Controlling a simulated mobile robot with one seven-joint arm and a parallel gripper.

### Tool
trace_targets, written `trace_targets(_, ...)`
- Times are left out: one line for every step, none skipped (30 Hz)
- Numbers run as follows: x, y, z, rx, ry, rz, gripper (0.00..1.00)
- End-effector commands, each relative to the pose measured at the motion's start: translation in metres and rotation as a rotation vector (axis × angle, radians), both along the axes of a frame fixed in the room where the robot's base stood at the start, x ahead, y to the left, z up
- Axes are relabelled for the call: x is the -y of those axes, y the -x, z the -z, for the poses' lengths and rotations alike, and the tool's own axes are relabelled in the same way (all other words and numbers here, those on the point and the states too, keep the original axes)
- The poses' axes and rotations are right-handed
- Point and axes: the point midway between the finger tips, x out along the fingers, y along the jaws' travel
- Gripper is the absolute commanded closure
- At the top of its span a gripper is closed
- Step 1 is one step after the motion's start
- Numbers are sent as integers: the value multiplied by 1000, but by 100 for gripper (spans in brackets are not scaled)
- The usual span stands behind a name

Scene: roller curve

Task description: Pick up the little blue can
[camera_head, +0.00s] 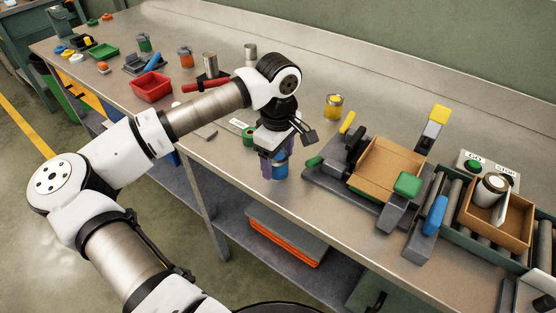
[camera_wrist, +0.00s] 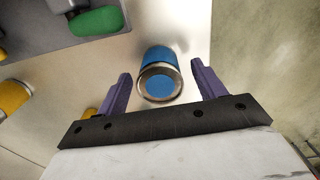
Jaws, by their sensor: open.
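The little blue can (camera_head: 280,166) stands on the metal workbench near its front edge in the head view. In the wrist view the blue can (camera_wrist: 158,60) shows its blue side and a silver-rimmed end with a blue centre. My gripper (camera_head: 273,168) is at the can, with its purple fingers pointing down. In the wrist view my gripper (camera_wrist: 160,85) is open, with one finger to the left of the can and one to the right. A gap shows between the can and each finger. The can's left part is partly hidden by a finger in the head view.
A grey fixture with a cardboard box (camera_head: 385,168) and a green-ended lever (camera_head: 407,185) stands right of the can. A green can (camera_head: 248,134) is close behind my gripper. A yellow can (camera_head: 334,106) stands further back. The bench edge is close in front.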

Motion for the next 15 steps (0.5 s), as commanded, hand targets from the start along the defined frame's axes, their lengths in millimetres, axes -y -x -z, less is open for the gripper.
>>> trace_targets(0,0,1,1,1,0,31)
trace_targets(0,0,1,1,1,0,31)
trace_targets(0,0,1,1,1,0,31)
trace_targets(0,0,1,1,1,0,31)
trace_targets(0,0,1,1,1,0,31)
trace_targets(0,0,1,1,1,0,31)
trace_targets(0,0,1,1,1,0,35)
trace_targets(0,0,1,1,1,0,39)
trace_targets(0,0,1,1,1,0,44)
trace_targets(0,0,1,1,1,0,48)
trace_targets(0,0,1,1,1,0,52)
trace_targets(0,0,1,1,1,0,57)
trace_targets(0,0,1,1,1,0,61)
trace_targets(0,0,1,1,1,0,65)
trace_targets(0,0,1,1,1,0,70)
